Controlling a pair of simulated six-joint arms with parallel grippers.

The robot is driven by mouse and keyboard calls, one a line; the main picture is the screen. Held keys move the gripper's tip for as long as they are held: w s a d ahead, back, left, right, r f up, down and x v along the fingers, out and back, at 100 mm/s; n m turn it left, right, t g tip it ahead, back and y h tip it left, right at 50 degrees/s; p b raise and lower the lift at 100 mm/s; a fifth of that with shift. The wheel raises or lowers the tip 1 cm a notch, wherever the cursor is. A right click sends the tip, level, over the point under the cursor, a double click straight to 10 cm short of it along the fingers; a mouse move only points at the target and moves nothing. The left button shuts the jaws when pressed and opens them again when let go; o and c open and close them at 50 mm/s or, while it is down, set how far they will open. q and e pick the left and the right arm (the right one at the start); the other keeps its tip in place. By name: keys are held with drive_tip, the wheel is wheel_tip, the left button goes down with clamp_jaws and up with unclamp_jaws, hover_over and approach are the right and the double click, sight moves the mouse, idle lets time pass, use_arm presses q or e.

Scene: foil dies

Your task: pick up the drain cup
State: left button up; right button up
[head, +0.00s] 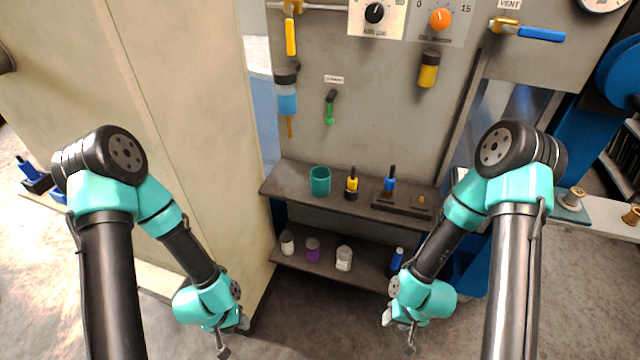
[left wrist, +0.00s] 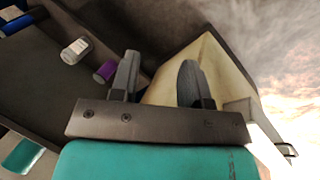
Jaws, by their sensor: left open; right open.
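A teal open-topped cup (head: 320,182), which fits the drain cup, stands upright at the left end of the upper shelf (head: 290,183). A teal shape at the lower left of the left wrist view (left wrist: 22,155) looks like the same cup. My left gripper (head: 233,334) is open and empty, low in front of the beige cabinet, well below and left of the cup. In the left wrist view its two fingers (left wrist: 158,78) stand apart with nothing between them. My right gripper (head: 399,330) is open, below and right of the cup, with its fingers partly hidden by its arm.
Yellow (head: 352,184) and blue-topped (head: 390,181) tools stand right of the cup. A lower shelf (head: 325,262) holds white and purple jars and a blue bottle. A green-handled valve (head: 329,110) hangs above. The beige cabinet (head: 180,100) bounds the left; floor between the grippers is clear.

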use_arm(q)
drive_tip(key=shift+o, duration=0.4)
drive_tip(key=o, duration=1)
